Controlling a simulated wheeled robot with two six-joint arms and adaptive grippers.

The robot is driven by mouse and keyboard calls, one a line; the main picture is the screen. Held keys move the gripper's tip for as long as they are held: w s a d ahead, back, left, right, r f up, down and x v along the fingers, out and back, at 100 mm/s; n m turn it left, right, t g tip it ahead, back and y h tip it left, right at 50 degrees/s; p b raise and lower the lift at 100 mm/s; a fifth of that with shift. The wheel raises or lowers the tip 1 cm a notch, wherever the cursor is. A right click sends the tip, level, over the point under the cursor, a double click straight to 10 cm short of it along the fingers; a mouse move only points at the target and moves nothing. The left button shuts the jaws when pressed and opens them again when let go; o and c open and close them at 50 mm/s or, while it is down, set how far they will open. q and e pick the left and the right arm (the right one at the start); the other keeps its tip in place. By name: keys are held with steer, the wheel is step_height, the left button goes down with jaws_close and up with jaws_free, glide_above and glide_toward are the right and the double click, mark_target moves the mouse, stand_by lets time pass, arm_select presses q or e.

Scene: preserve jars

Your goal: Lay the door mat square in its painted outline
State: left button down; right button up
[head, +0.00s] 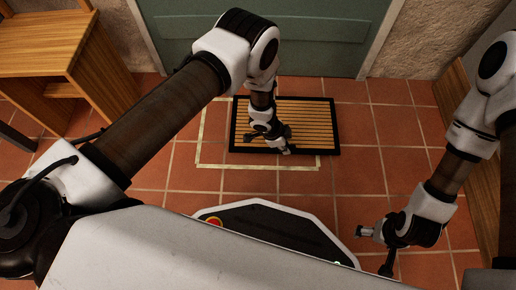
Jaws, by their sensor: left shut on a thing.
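The door mat (307,123) lies on the tiled floor in front of the door, tan slats in a black border. The painted outline (200,138) is a pale rectangle on the tiles. The mat covers part of it and sits off to the right and toward the door, so the outline's left and near sides show bare. My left gripper (286,146) points down at the mat's near edge, left of its middle, and is shut on the mat. Its own arm hides part of the mat. My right gripper (374,250) is at the lower right, away from the mat; its jaws are unclear.
A green door (320,45) stands behind the mat. A wooden shelf unit (95,75) stands at the left, and a wooden piece (483,185) runs along the right wall. The tiles left of the outline and between mat and base are clear.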

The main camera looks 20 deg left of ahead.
mark_target(261, 152)
arm_select(q)
steer(key=s+a+b, duration=0.1)
steer(key=a, duration=0.2)
steer(key=s+a+f+b, duration=0.1)
steer(key=a, duration=0.1)
steer(key=s+a+b, duration=0.1)
steer(key=a, duration=0.2)
steer(key=shift+s+a+f, duration=0.1)
steer(key=shift+a+f, duration=0.05)
steer(key=shift+a, duration=0.15)
step_height(261, 152, down, 4)
steer(key=b, duration=0.3)
steer(key=shift+s+a+r, duration=0.1)
steer(key=shift+r, duration=0.15)
steer(key=shift+f, duration=0.1)
steer(key=shift+r, duration=0.25)
steer(key=shift+f, duration=0.15)
steer(key=c, duration=1.1)
jaws_free()
steer(key=shift+c, duration=0.2)
